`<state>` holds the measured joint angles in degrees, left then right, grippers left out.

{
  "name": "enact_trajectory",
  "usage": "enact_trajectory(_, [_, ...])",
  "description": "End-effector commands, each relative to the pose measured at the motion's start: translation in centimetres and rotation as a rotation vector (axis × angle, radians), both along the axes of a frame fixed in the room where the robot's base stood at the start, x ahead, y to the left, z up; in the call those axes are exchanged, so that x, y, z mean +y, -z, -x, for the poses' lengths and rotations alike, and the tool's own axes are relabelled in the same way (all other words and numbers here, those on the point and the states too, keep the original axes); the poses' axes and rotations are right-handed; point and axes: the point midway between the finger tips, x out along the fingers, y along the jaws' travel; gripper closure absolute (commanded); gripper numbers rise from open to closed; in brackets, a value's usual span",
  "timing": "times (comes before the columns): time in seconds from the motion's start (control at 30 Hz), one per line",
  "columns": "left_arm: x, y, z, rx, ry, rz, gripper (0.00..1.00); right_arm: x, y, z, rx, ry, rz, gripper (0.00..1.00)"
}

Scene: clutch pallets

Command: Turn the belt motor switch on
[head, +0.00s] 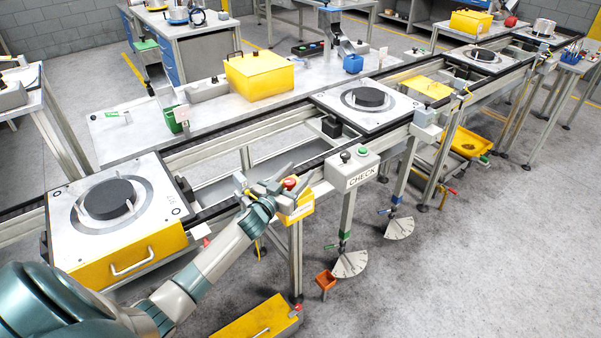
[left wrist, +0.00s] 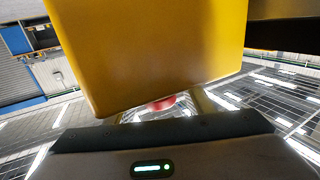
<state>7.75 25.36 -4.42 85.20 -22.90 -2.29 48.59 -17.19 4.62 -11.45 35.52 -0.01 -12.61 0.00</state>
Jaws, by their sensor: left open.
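A small yellow box (head: 298,209) with a red mushroom button (head: 290,183) is fixed to the front rail of the conveyor. I cannot read its label, and I cannot tell whether it is the belt motor switch. My left gripper (head: 277,180) is open, with its fingers right at the box and button. In the left wrist view a large yellow face (left wrist: 150,50) fills the top, very close, with a red round part (left wrist: 162,103) just below it. The switch's position is hidden by the gripper. My right gripper is not in view.
A grey CHECK box (head: 352,172) with a black knob and a green button stands right of the yellow box. Pallets with black discs (head: 108,198) sit on the conveyor. A yellow drawer unit (head: 255,322) is on the floor below. The floor at right is clear.

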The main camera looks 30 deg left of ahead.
Motion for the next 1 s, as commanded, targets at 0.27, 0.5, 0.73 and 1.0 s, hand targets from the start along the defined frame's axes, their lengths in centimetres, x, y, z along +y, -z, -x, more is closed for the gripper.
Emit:
enact_trajectory(0.27, [0.1, -1.3, 0.0, -0.003, 0.001, -0.003, 0.52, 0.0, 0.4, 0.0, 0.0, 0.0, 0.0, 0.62])
enact_trajectory(0.5, [-0.9, -4.3, 0.0, -0.003, 0.004, 0.001, 0.52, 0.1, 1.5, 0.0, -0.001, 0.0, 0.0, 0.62])
enact_trajectory(0.73, [-5.0, -6.8, 0.0, -0.004, 0.004, 0.002, 0.52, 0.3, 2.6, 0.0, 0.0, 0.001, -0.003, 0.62])
enact_trajectory(1.0, [-9.4, -9.4, 0.1, -0.003, 0.003, 0.002, 0.52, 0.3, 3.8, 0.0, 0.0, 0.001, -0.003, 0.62])
